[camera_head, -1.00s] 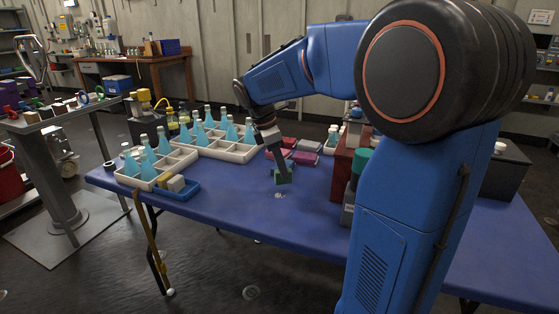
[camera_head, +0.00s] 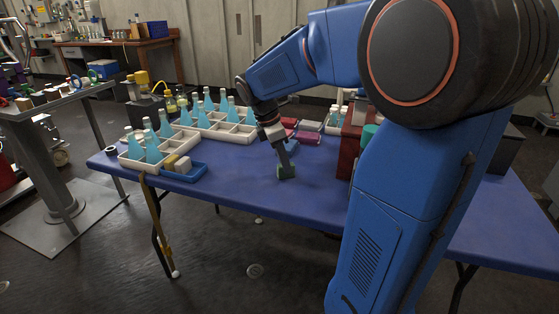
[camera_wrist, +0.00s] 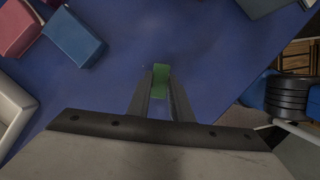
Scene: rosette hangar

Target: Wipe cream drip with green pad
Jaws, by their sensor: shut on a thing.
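My gripper (camera_head: 284,160) is shut on the green pad (camera_head: 287,172), which is down at the blue table top, a little in from its near edge. In the wrist view the pad (camera_wrist: 160,72) shows between and beyond my two dark fingers (camera_wrist: 160,88). I cannot clearly make out the cream drip now; its spot on the table appears to be under or right beside the pad. Whether the pad presses on the table is hard to tell.
Beyond my gripper lie red and grey boxes (camera_head: 306,137). A dark red box (camera_head: 350,150) stands at the right. The table (camera_head: 235,185) is clear around the pad.

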